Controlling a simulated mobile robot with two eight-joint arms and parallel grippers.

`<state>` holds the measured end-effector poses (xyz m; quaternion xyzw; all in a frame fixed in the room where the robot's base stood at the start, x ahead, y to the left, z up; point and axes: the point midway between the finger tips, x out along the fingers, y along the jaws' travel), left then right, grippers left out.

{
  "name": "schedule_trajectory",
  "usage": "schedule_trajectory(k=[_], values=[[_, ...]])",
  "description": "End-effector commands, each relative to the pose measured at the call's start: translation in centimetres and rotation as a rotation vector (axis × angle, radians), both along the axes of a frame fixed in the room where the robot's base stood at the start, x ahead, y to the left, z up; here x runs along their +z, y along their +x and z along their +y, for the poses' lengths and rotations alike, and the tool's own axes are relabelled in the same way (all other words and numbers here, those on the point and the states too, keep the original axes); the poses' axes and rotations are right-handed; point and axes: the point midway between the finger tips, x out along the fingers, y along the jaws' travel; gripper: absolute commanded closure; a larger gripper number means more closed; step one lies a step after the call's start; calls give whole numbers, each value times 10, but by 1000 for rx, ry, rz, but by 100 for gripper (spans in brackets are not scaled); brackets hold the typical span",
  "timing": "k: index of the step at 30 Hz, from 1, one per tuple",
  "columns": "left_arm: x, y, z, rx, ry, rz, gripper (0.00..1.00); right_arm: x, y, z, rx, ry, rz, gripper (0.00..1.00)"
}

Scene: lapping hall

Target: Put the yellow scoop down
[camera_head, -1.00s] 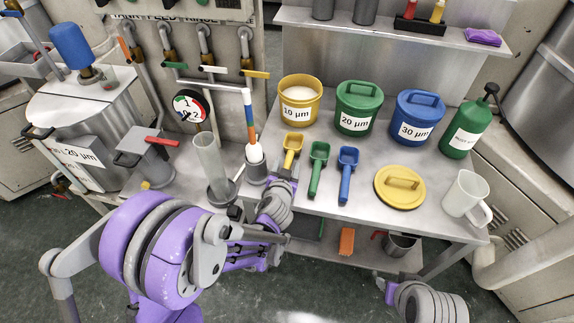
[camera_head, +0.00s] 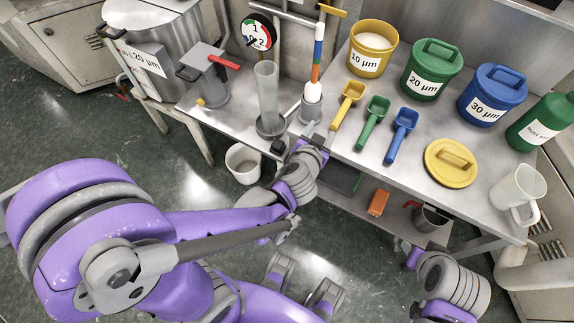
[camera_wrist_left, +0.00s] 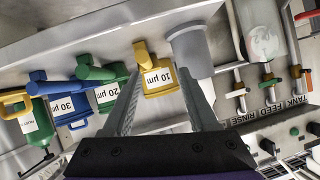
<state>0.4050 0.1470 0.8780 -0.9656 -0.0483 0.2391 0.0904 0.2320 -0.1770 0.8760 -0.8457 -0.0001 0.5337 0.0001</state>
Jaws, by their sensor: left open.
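The yellow scoop (camera_head: 348,98) lies on the metal bench in front of the yellow 10 µm tub (camera_head: 371,48), with its handle toward the bench's front edge. In the left wrist view the scoop (camera_wrist_left: 141,52) shows between the finger lines, overlapping the tub behind it. My left gripper (camera_head: 318,138) is open at the handle end, near the front edge; no grip on the scoop shows. Its two fingers (camera_wrist_left: 163,100) are spread apart in the wrist view. My right arm is at the lower right, and its jaws are too unclear to judge.
A green scoop (camera_head: 372,122) and a blue scoop (camera_head: 401,134) lie to the right. Beyond them are a yellow lid (camera_head: 440,172) and a white jug (camera_head: 519,193).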

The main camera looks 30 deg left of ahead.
Motion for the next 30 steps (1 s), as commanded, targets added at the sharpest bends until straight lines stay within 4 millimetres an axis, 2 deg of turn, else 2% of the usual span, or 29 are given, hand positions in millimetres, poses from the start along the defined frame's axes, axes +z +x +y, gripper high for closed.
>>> schedule_trajectory(k=[3, 6, 9, 12, 15, 20, 30], values=[[1, -32, 31, 78, -16, 143, 41, 0, 0, 0, 0, 0, 0, 54], [-1, -67, 46, 112, -47, 291, 41, 0, 0, 0, 0, 0, 0, 54], [-3, -105, 49, 108, -92, 428, 41, 0, 0, 0, 0, 0, 0, 54], [-4, -137, 44, 80, -140, 531, 41, 0, 0, 0, 0, 0, 0, 54], [-3, -159, 37, 46, -180, 597, 41, 0, 0, 0, 0, 0, 0, 54], [-2, -173, 30, 16, -207, 639, 41, 0, 0, 0, 0, 0, 0, 54], [-2, -173, 30, 15, -208, 639, 41, 0, 0, 0, 0, 0, 0, 54]])
